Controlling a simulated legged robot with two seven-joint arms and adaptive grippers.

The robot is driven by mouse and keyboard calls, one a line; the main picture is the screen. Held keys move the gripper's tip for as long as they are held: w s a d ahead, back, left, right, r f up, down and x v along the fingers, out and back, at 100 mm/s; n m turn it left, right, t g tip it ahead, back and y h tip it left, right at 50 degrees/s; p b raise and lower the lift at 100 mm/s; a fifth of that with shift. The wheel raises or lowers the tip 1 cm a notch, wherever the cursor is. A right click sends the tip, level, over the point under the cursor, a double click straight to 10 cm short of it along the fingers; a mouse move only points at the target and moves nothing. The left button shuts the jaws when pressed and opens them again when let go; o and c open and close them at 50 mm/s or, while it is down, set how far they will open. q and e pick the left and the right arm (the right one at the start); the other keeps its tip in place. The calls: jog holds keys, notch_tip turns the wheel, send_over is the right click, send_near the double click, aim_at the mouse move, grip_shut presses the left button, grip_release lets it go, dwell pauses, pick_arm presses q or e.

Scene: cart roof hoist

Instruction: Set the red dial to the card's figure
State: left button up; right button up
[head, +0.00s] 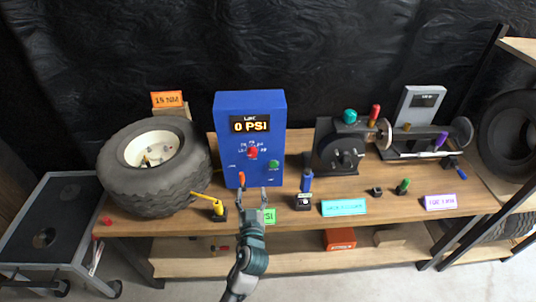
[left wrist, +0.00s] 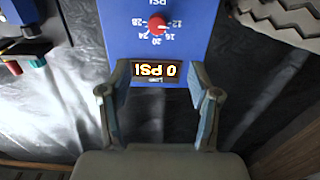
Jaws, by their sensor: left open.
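The red dial (head: 252,152) sits on the front of an upright blue box (head: 222,112), with figures around it. The box's display (head: 257,125) reads 0 PSI. A green card (head: 278,217) lies at the bench's front edge; my left arm covers part of it, leaving "SI" readable and its figure hidden. My left gripper (head: 252,190) is open and empty, below and in front of the dial. In the left wrist view the red dial (left wrist: 157,25) appears upside down beyond the fingers, apart from them, with 12 to 28 around it. My right gripper is out of view.
A green knob (head: 273,165) and an orange lever (head: 242,177) share the blue box. A large tyre (head: 150,185) and a yellow-handled tool (head: 217,208) stand left. A black machine (head: 338,152) stands right. Small tools and cards line the front edge.

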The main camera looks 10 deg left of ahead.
pick_arm(q)
jog(key=b, duration=0.1)
send_near(252, 156)
jog(key=w, duration=0.3)
jog(key=x, duration=0.2)
jog(key=b+x, duration=0.1)
jog(key=x, duration=0.2)
jog(key=shift+w+a, duration=0.2)
jog(key=shift+a, duration=0.3)
jog(key=shift+w+a, duration=0.2)
jog(key=shift+w, duration=0.1)
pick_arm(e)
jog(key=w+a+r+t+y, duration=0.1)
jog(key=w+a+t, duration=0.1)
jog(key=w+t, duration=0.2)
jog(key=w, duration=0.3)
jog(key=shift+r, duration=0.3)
pick_arm(q)
jog(key=shift+d+r, duration=0.1)
jog(key=shift+d, duration=0.05)
jog(key=shift+d, duration=0.1)
jog(key=shift+c, duration=0.7)
jog(key=c, duration=1)
